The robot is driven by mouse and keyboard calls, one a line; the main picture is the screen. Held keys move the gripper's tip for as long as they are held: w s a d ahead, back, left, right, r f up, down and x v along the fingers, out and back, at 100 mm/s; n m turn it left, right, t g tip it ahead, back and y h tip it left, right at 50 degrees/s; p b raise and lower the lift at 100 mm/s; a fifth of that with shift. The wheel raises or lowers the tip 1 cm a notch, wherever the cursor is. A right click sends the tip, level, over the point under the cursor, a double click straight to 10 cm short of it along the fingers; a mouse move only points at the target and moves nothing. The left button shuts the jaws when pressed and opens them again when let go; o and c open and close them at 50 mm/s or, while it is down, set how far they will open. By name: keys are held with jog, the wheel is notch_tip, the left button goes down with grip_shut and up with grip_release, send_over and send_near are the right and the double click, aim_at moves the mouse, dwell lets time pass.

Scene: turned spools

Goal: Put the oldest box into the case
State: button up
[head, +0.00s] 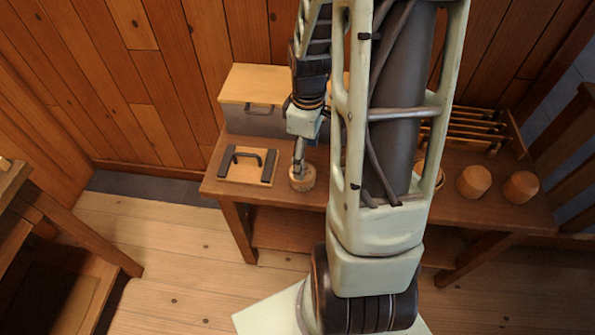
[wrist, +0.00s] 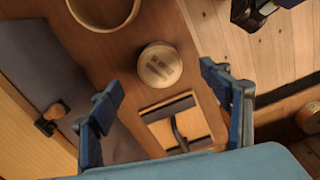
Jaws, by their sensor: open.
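A small round wooden box (head: 302,180) stands on the table just below my gripper (head: 299,163). In the wrist view this box (wrist: 160,65) has two short dark bars on its top. My gripper (wrist: 163,80) is open, its blue fingers apart on either side of the view, with nothing between them. Two more round boxes, one (head: 474,180) and another (head: 521,187), stand at the table's right; I cannot tell marks on them.
A flat wooden panel (head: 241,167) with a dark handle lies on the table (head: 212,188) in front of the case. A rack of rods (head: 485,130) stands at the back right. My arm hides the table's middle.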

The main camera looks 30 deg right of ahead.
jog(key=f, duration=0.4)
jog(key=f+b, duration=0.1)
jog(key=f, duration=0.3)
jog(key=shift+w+f, duration=0.2)
jog(key=shift+f, duration=0.15)
jog(key=c, duration=1.2)
jog(key=shift+r, duration=0.1)
jog(key=shift+c, duration=0.2)
